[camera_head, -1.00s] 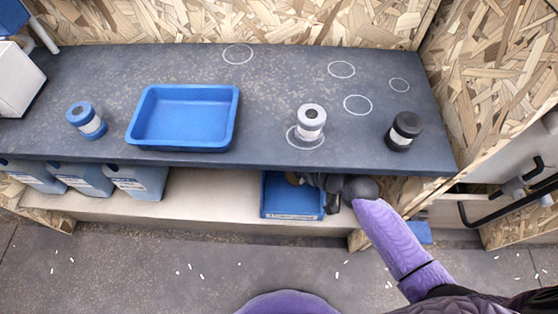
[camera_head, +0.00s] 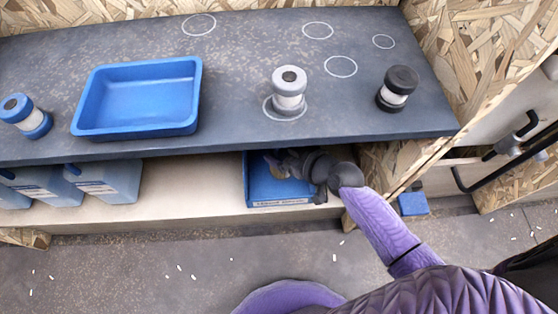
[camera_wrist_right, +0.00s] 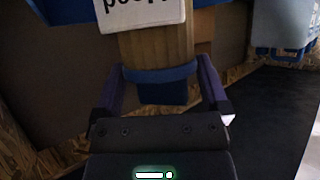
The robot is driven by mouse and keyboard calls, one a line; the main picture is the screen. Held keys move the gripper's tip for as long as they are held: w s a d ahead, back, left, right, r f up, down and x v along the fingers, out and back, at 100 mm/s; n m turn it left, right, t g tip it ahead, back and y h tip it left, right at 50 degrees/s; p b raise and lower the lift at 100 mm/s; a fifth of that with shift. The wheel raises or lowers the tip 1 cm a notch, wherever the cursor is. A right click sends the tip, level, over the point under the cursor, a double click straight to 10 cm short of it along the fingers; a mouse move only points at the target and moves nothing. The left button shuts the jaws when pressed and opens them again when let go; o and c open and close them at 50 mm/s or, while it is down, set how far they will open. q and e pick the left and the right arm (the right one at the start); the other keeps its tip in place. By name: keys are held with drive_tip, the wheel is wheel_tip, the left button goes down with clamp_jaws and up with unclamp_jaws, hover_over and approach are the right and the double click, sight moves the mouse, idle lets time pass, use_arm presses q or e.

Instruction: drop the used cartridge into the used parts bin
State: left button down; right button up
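The used cartridge (camera_wrist_right: 155,48) has a tan body and a blue flange and end. In the right wrist view it lies between the fingertips of my right gripper (camera_wrist_right: 160,85), which touch its flange on both sides. The far part is hidden behind a white label. The used parts bin (camera_head: 253,182) is a blue open box with a label on its front, on the shelf below the bench. In the head view my right gripper (camera_head: 293,163) reaches in over the bin, with a tan bit of cartridge (camera_head: 274,166) in it. My left gripper is out of view.
The bench (camera_head: 235,100) overhangs the bin. On it stand a blue tray (camera_head: 138,128), a blue-capped cartridge (camera_head: 26,116), a grey-capped one (camera_head: 289,90) and a black-capped one (camera_head: 396,90). Blue jugs (camera_head: 108,180) stand left of the bin. A wooden panel (camera_head: 375,170) closes the right side.

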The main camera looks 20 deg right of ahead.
drive_tip(key=p+v, duration=0.3)
drive_tip(key=v, duration=0.2)
drive_tip(key=shift+s+d+r, duration=0.1)
drive_tip(key=shift+r, duration=0.25)
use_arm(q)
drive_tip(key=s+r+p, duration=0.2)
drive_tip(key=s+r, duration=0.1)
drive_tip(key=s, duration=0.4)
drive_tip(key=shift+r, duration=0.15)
use_arm(e)
drive_tip(key=shift+f+v, duration=0.1)
drive_tip(key=shift+v, duration=1)
drive_tip(key=shift+f+v, duration=0.15)
drive_tip(key=shift+v, duration=0.95)
drive_tip(key=shift+s, duration=0.1)
